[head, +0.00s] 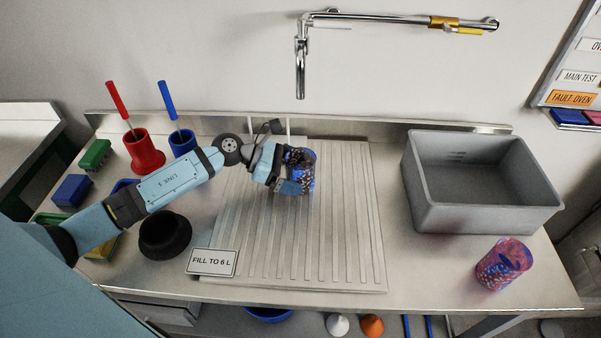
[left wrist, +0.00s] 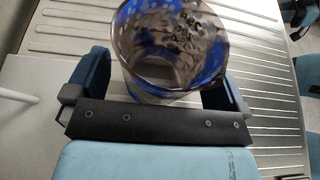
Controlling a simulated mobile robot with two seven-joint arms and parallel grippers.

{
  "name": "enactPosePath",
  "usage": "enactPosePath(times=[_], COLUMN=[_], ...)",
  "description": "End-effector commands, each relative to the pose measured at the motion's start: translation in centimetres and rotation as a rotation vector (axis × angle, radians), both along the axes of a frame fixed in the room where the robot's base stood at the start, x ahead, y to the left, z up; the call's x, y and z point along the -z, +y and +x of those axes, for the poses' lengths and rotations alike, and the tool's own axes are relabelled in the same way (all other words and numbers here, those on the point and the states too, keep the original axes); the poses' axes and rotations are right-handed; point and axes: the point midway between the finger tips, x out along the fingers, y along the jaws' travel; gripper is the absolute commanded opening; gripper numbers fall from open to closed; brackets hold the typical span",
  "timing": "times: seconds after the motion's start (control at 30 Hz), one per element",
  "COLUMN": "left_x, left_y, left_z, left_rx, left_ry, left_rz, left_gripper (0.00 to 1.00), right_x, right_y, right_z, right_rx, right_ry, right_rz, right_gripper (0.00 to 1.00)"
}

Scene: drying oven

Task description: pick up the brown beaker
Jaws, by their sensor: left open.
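A beaker with a brown and blue speckled pattern (head: 305,172) stands on the ribbed drainboard (head: 345,230). In the left wrist view the brown beaker (left wrist: 172,45) shows its open mouth and lies between my two blue fingers. My left gripper (head: 287,180) is open, with one finger on either side of the beaker. A gap shows beside the left finger in the wrist view; I cannot tell if the right finger touches. My right gripper is not in view.
A pink and blue patterned beaker (head: 503,264) stands at the front right, below the grey basin (head: 480,210). Red (head: 145,153) and blue (head: 183,143) holders with brushes, a black bowl (head: 165,236) and a sign (head: 211,262) are left. A tap (head: 300,70) hangs above. The drainboard's front is clear.

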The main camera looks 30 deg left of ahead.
Motion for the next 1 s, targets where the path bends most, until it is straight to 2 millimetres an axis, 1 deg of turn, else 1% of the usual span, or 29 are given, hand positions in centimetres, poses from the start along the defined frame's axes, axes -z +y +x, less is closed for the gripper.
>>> enactPosePath(times=[0.03, 0.07, 0.1, 0.27, 0.3, 0.33, 0.37, 0.73, 0.87, 1.0], left_x=[0.0, 0.0, 0.0, 0.0, 0.0, 0.0, 0.0, -0.5, -1.2, -2.4], left_y=[0.0, 0.0, 0.0, 0.0, 0.0, 0.0, 0.0, 0.1, 0.1, 0.0], left_z=[0.0, 0.0, 0.0, 0.0, 0.0, 0.0, 0.0, 0.0, 0.0, 0.0], left_rx=[0.000, 0.000, 0.000, 0.000, 0.000, 0.000, 0.000, 0.000, -0.001, 0.000], left_ry=[0.000, 0.000, 0.000, 0.000, 0.000, 0.000, 0.000, 0.000, -0.001, -0.002], left_rz=[0.000, 0.000, 0.000, 0.000, 0.000, 0.000, 0.000, 0.000, 0.001, 0.000], left_gripper=[1.00, 0.95, 0.86, 0.49, 0.45, 0.45, 0.41, 0.41, 0.41, 0.41], right_x=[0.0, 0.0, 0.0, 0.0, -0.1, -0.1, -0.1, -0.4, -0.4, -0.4], right_y=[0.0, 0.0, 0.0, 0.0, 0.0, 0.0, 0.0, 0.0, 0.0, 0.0], right_z=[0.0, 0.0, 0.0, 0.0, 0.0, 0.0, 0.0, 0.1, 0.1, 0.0], right_rx=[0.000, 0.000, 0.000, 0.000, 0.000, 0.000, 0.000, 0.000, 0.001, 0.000], right_ry=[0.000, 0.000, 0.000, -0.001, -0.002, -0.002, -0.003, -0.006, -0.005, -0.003], right_rz=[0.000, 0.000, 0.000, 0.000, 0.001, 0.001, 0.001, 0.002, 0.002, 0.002], right_gripper=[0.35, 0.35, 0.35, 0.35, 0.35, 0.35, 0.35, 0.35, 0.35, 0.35])
